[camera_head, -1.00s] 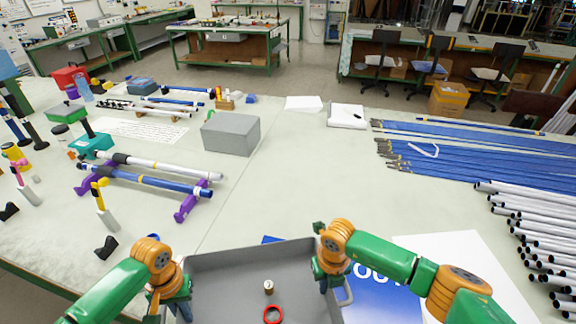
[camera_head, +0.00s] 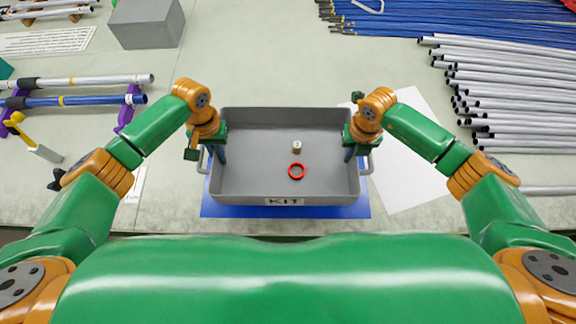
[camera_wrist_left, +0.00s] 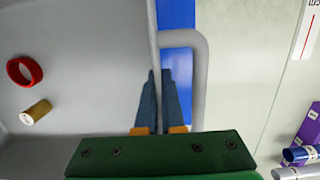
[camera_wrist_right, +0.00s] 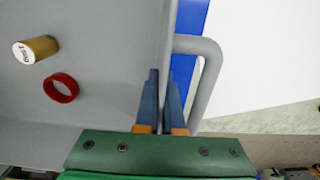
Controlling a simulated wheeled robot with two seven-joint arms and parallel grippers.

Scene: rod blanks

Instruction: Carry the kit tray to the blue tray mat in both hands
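The grey kit tray (camera_head: 240,185), with a KIT label on its near wall, is over the blue tray mat (camera_head: 285,212). Mat edges show at its near side and both ends; I cannot tell whether the tray touches it. My left gripper (camera_head: 218,155) is shut on the left end wall, beside the handle, as the left wrist view (camera_wrist_left: 161,75) shows. My right gripper (camera_head: 350,150) is shut on the right end wall, also seen in the right wrist view (camera_wrist_right: 163,75). A red ring (camera_head: 297,171) and a small labelled brass-coloured cylinder (camera_head: 297,147) are in the tray.
A white sheet (camera_head: 410,175) lies right of the tray. Pale tubes (camera_head: 500,100) and blue rods (camera_head: 440,20) lie at the right and back. At the left, a white tube and a blue tube (camera_head: 85,100) rest on purple supports. A grey box (camera_head: 147,22) stands at the back left.

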